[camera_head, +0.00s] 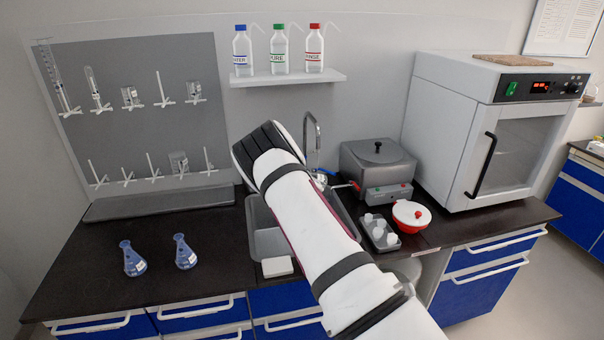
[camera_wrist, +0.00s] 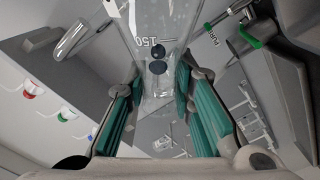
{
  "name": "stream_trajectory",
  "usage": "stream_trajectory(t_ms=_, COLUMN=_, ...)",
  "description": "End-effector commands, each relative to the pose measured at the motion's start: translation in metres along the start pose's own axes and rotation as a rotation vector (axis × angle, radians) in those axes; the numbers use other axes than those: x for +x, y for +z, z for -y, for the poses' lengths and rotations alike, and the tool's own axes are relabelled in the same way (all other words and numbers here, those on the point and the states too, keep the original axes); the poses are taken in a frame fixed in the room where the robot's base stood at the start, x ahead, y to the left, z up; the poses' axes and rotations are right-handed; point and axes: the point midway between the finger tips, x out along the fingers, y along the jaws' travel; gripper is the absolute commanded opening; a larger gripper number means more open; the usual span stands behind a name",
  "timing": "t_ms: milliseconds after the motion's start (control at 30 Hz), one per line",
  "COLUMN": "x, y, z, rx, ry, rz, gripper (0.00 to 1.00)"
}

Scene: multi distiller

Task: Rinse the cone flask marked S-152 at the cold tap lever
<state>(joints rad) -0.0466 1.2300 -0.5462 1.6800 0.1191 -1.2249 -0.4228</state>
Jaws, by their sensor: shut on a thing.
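In the wrist view my gripper (camera_wrist: 160,80) is shut on a clear glass flask (camera_wrist: 165,22) with dark spots and a "150" graduation. I cannot read S-152 on it. In the head view my arm hides the gripper and this flask. The tall curved tap (camera_head: 312,132) stands behind the sink (camera_head: 263,238), beyond my arm. A blue lever end (camera_head: 328,172) shows at the tap's base, partly covered. In the wrist view a metal tap part with a green collar (camera_wrist: 249,42) and "PURE" lettering is near the flask, upper right.
Two flasks with blue contents (camera_head: 133,260) (camera_head: 185,252) stand on the left counter. A white block (camera_head: 277,267) lies at the sink's front edge. Right of the sink are a grey bath (camera_head: 378,160), a red-and-white bowl (camera_head: 411,215) and an oven (camera_head: 455,125). A bottle shelf (camera_head: 290,79) hangs above.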

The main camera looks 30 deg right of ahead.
Motion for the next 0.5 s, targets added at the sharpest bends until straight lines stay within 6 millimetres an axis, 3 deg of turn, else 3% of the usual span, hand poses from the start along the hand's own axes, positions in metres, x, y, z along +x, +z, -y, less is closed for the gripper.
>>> stream_trajectory(t_ms=167, x=-0.0004, y=0.0003, z=-0.0016, rx=0.141, ry=0.002, rz=0.0, gripper=0.0)
stream_trajectory(t_ms=333, x=-0.0008, y=0.0003, z=-0.0027, rx=0.403, ry=0.003, rz=0.0, gripper=0.0)
stream_trajectory(t_ms=500, x=0.0004, y=-0.0001, z=-0.0006, rx=0.519, ry=0.0, rz=-0.001, gripper=0.0)
